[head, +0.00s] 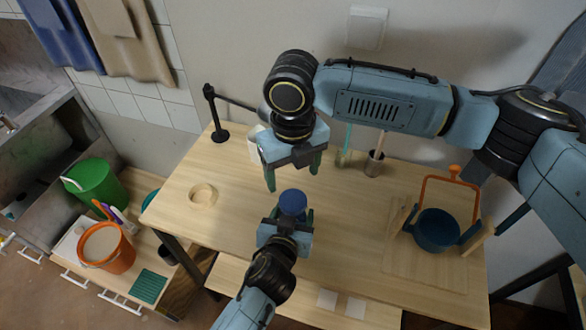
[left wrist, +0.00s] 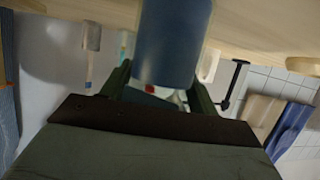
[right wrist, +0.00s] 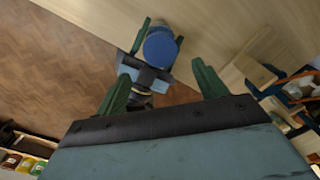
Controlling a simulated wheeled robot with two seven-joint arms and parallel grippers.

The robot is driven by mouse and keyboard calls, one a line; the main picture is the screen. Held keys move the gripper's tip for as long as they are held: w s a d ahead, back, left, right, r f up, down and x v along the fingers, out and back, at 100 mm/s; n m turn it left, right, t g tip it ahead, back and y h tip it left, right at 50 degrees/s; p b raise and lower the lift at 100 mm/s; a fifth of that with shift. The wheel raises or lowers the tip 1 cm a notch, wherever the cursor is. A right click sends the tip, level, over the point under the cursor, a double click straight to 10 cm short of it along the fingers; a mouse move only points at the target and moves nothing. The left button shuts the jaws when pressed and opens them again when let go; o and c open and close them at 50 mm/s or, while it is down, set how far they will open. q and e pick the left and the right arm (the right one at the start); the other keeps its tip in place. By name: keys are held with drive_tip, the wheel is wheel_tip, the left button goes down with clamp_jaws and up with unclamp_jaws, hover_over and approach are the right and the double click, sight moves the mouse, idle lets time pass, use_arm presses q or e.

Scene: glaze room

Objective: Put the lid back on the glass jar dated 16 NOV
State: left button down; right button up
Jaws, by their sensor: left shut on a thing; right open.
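My left gripper (head: 291,217) is shut on a blue cylindrical thing (head: 293,202) and holds it upright at the front edge of the table. Its blue side fills the space between the fingers in the left wrist view (left wrist: 170,42), and its round blue top shows in the right wrist view (right wrist: 160,50). I cannot tell whether that top is a lid or the contents of a jar. No date is readable. My right gripper (head: 292,178) is open and empty, pointing down above and just behind the blue thing. No separate lid is clearly recognisable.
A pale ring (head: 203,195) lies on the table's left. A lamp (head: 220,134) and a brush cup (head: 375,164) stand at the back. A dark blue pot (head: 437,230) sits on a board at the right. The table between ring and board is mostly clear.

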sight(294, 199)
drive_tip(key=shift+f, duration=4)
drive_tip(key=c, duration=1)
drive_tip(key=m, duration=0.4)
drive_tip(key=shift+m, duration=0.4)
drive_tip(key=m, duration=0.3)
drive_tip(key=shift+m, duration=0.3)
drive_tip(key=m, duration=0.8)
